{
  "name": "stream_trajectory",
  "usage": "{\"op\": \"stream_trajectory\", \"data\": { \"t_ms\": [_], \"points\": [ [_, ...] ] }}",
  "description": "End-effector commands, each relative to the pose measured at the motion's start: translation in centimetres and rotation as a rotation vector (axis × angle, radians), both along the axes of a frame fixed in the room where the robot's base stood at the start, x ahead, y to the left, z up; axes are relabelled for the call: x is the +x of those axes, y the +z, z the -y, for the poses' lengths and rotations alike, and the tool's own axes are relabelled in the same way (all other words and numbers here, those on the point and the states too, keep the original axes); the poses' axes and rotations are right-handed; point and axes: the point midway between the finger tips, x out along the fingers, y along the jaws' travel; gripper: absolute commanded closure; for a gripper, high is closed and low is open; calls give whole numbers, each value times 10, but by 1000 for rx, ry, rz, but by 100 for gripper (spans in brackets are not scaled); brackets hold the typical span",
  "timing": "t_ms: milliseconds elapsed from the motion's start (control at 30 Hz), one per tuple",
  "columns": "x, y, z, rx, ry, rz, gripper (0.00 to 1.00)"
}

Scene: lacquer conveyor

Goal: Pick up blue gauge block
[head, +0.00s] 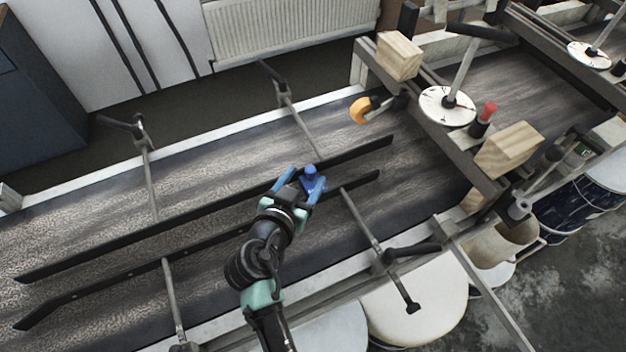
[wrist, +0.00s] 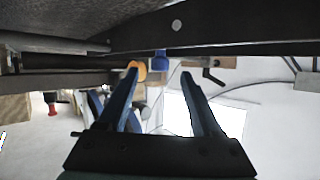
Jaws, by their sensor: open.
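The blue gauge block (head: 311,178), with a small round knob on top, is on the dark conveyor between two black guide rails, near their right end in the head view. My gripper (head: 304,179) is open, its blue fingers reaching to the block; the right finger overlaps the block's edge in the picture. Whether they touch is unclear. In the wrist view the block (wrist: 160,61) shows as a small blue shape above and between the two fingertips (wrist: 159,76). Its lower part is hard to make out there.
Black guide rails (head: 210,208) run along the conveyor on both sides of my gripper. Metal rods with clamp handles (head: 415,249) cross its edges.

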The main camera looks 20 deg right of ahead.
Motion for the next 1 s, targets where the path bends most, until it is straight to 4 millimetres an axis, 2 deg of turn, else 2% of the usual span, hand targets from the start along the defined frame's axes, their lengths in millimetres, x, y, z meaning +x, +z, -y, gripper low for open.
{"op": "stream_trajectory", "data": {
  "t_ms": [200, 533, 567, 900, 1000],
  "points": [
    [17, -8, 16, 0, -2, 0, 33],
    [20, -11, 20, 1, 0, 1, 33],
    [20, -11, 20, 1, 0, 1, 37],
    [20, -11, 19, 1, 0, 1, 98],
    [20, -11, 19, 1, 0, 1, 100]
  ]
}}
